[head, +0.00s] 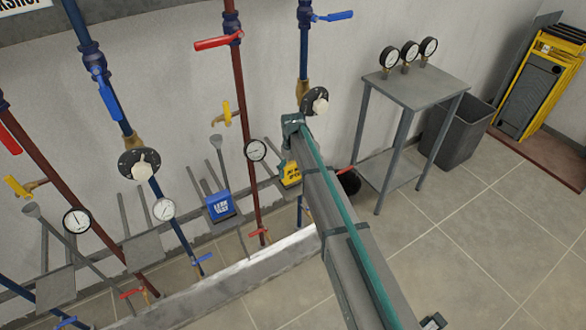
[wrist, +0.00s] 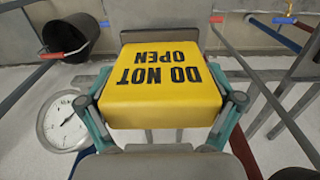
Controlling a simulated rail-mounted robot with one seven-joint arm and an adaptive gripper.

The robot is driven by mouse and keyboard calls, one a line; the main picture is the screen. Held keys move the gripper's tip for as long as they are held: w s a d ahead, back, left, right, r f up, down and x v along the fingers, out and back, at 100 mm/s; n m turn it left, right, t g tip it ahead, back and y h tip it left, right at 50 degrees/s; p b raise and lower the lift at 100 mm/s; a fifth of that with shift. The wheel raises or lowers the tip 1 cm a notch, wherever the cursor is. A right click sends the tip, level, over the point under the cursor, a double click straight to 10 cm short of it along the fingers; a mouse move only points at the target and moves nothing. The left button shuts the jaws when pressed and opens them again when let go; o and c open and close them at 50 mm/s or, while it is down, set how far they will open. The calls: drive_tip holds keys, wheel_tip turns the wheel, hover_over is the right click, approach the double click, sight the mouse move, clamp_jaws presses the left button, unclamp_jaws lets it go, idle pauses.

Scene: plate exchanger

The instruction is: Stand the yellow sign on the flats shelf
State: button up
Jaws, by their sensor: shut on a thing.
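The yellow sign (wrist: 160,88), lettered DO NOT OPEN, is between the two fingers of my gripper (wrist: 160,104), which is shut on it. Its lettering appears upside down in the wrist view. In the head view the yellow sign (head: 291,174) shows in part beside my arm, which hides the rest. A blue sign (head: 220,207) stands on a small grey shelf at the low wall. Similar grey flat shelves (head: 143,251) lie to its left. I cannot tell which is the flats shelf, or whether the yellow sign touches a support.
Red and blue pipes with valves and gauges (head: 255,150) stand close around my gripper. A black bucket (head: 349,183) is right of it. A grey table (head: 411,88) with gauges, a grey bin (head: 458,133) and a yellow rack (head: 545,85) are farther right.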

drive_tip(key=shift+f, duration=0.6)
idle(0.5)
drive_tip(key=o, duration=0.9)
drive_tip(key=shift+o, duration=0.2)
wheel_tip(320, 180, up, 12)
